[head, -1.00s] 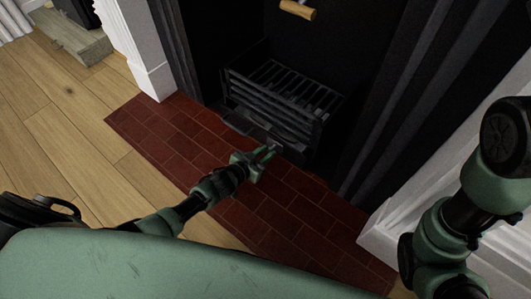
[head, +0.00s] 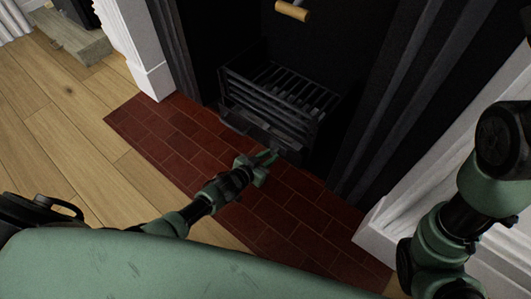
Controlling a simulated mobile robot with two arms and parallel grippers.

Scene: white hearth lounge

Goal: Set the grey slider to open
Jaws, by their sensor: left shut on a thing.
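The grey slider (head: 264,133) appears to be part of the low dark front beneath the fire grate. Its outline is hard to make out against the dark metal, and its setting cannot be read. My left gripper (head: 270,156) is at the foot of this front, to the right of its middle, just above the red brick hearth. Its fingers are shut on a small part there, which they mostly hide. My right arm shows at the right edge, but its gripper is out of view.
The black slatted grate (head: 285,88) stands in the fireplace above the front. A wooden handle (head: 292,11) hangs above it. White pillars (head: 150,75) flank the opening. The brick hearth (head: 170,140) is clear to the left of my left arm.

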